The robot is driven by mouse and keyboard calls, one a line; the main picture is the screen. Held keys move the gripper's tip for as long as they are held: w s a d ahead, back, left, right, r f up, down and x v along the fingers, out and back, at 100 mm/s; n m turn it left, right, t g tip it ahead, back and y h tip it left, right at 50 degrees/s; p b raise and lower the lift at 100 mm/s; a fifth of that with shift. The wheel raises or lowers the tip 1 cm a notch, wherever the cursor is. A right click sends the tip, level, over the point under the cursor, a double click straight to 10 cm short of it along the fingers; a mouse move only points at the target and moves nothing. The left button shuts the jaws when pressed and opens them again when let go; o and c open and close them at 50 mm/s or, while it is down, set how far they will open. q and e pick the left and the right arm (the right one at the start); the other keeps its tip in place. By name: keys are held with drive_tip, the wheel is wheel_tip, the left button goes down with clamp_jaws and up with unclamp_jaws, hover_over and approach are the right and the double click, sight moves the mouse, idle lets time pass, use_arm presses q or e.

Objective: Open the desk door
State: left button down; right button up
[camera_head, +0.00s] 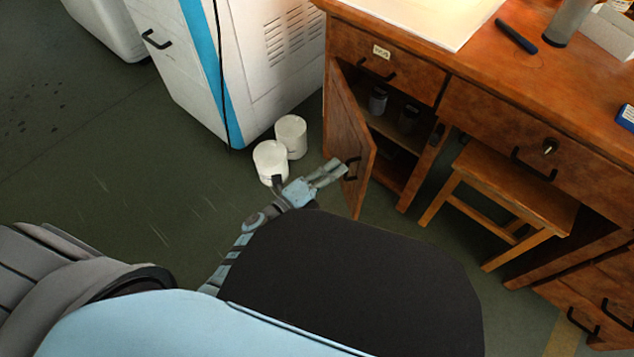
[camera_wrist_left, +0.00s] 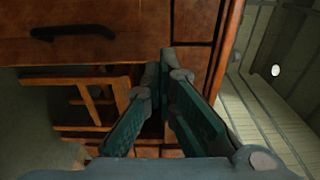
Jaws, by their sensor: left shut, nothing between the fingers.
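The wooden desk door (camera_head: 345,125) stands part-way open on the left of the desk (camera_head: 455,65), swung outward from its compartment. Its dark handle (camera_head: 352,169) is on the door's outer face, low toward the free edge. My left gripper (camera_head: 341,168) is beside the handle on the outer side of the door. Its fingers are shut with nothing between them; whether they touch the handle or door is not clear. In the left wrist view the left gripper (camera_wrist_left: 173,62) points toward the desk front. My right gripper is not in view.
Small jars (camera_head: 377,100) stand inside the open compartment. Two white containers (camera_head: 270,160) sit on the floor near my left gripper. A wooden stool (camera_head: 515,190) is under the desk at right. A white and blue cabinet (camera_head: 270,60) stands behind. Floor at left is clear.

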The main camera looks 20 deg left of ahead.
use_arm(q)
drive_tip(key=shift+w+a+b, duration=0.15)
drive_tip(key=shift+a, duration=0.7)
drive_tip(key=shift+w+a+b, duration=0.1)
drive_tip(key=shift+a+b, duration=0.05)
drive_tip(key=shift+a, duration=0.65)
